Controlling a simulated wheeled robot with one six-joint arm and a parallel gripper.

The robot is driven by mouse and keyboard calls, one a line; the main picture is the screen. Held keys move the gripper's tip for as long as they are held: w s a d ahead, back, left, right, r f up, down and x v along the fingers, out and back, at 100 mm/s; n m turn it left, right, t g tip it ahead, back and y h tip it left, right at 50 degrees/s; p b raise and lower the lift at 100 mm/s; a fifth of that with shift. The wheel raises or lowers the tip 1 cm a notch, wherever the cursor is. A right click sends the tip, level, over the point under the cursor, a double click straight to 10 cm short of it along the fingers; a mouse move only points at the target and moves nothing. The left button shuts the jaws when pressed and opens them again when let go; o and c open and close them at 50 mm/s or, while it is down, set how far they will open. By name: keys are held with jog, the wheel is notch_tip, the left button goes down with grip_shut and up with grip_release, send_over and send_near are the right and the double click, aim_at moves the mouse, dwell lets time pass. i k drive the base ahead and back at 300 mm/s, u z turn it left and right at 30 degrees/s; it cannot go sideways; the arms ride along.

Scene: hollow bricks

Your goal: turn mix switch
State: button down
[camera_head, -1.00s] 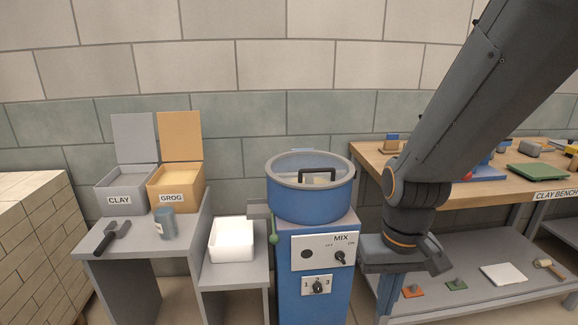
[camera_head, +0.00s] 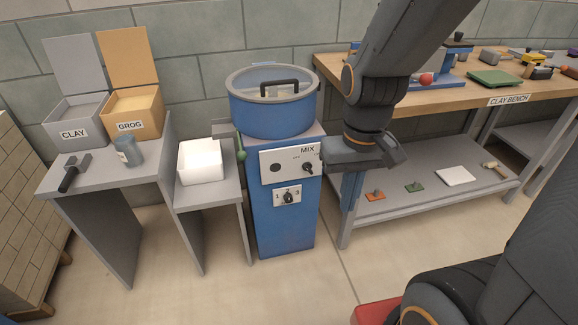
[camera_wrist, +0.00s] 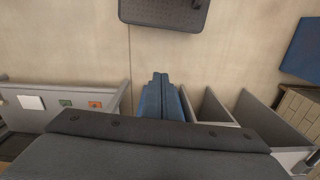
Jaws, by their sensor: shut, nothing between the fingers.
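The mix switch (camera_head: 307,168) is a small dark knob on the white MIX panel, on the front of the blue mixer (camera_head: 282,220). OFF and ON are marked above it; its pointing direction is too small to tell. My gripper (camera_head: 349,208) is to the right of the mixer, fingers pointing down, apart from the switch. It is shut and empty. Its fingers also show in the wrist view (camera_wrist: 160,77), where the switch cannot be made out.
Below the switch is a numbered knob (camera_head: 288,197). A green-knobbed lever (camera_head: 241,153) is at the mixer's left. The clay bench (camera_head: 420,103) stands close on the right, with a lower shelf (camera_head: 405,210). A white bin (camera_head: 201,174) is left. The floor in front is clear.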

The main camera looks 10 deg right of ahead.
aim_at(307, 166)
jog(key=u, duration=1.1)
jog(key=k, duration=0.5)
jog(key=u, duration=0.1)
